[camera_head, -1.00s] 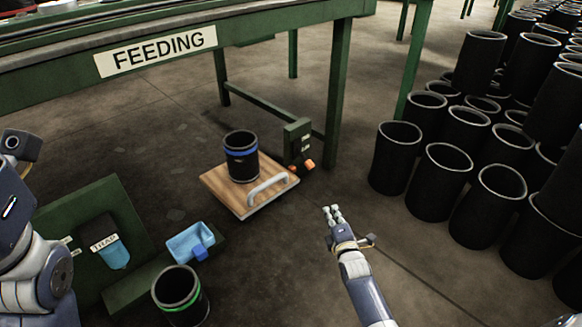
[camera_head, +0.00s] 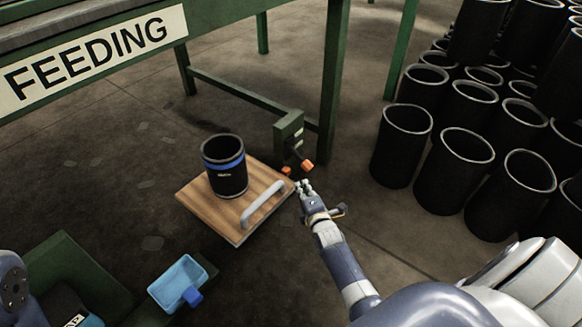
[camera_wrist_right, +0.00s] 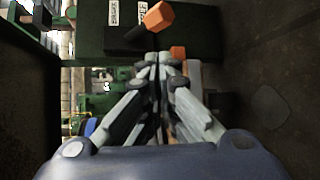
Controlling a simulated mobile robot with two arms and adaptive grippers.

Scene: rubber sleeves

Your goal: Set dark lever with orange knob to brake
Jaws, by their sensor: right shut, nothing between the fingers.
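The dark lever (camera_head: 297,153) with its orange knob (camera_head: 307,166) sticks out from a small green box (camera_head: 287,131) fixed by the leg of the green table. In the right wrist view the orange knob (camera_wrist_right: 158,16) and the short dark lever (camera_wrist_right: 136,36) show just beyond my fingertips. Two small labels show on the box; the words are too small to read surely. A second orange part (camera_head: 286,171) shows below the knob. My right gripper (camera_head: 304,186) is shut and empty, just below the knob and apart from it. My left gripper is not visible.
A wooden board (camera_head: 213,211) with a grey handle (camera_head: 264,203) carries a black sleeve with a blue band (camera_head: 224,166), close left of my right gripper. Many black sleeves (camera_head: 401,146) stand at right. A blue tray (camera_head: 178,281) lies at lower left. Floor between is clear.

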